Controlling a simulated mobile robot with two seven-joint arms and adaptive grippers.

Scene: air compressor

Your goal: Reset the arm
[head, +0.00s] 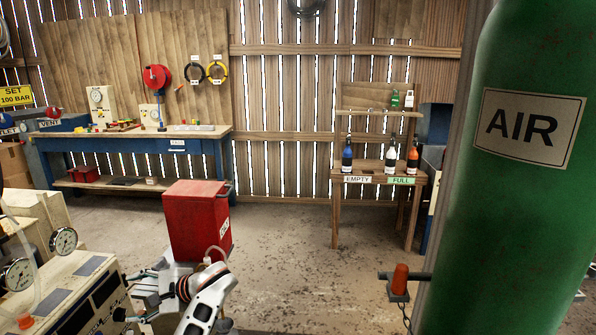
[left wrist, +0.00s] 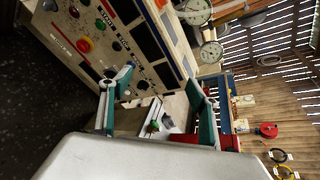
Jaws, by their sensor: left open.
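My left arm reaches in from the bottom of the head view, and my left gripper (head: 138,296) is beside the control panel of the cream machine (head: 72,285). In the left wrist view the two fingers of this gripper (left wrist: 160,76) are spread apart with nothing between them. The panel (left wrist: 105,45) with its knobs, red button and dark displays lies beyond the fingertips. I cannot tell whether a finger touches it. My right gripper is not in view.
A red box (head: 195,222) stands just behind my left gripper. A large green AIR cylinder (head: 525,220) fills the right side. A blue workbench (head: 205,145) and a wooden stand (head: 370,178) with bottles are at the back. The middle floor is clear.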

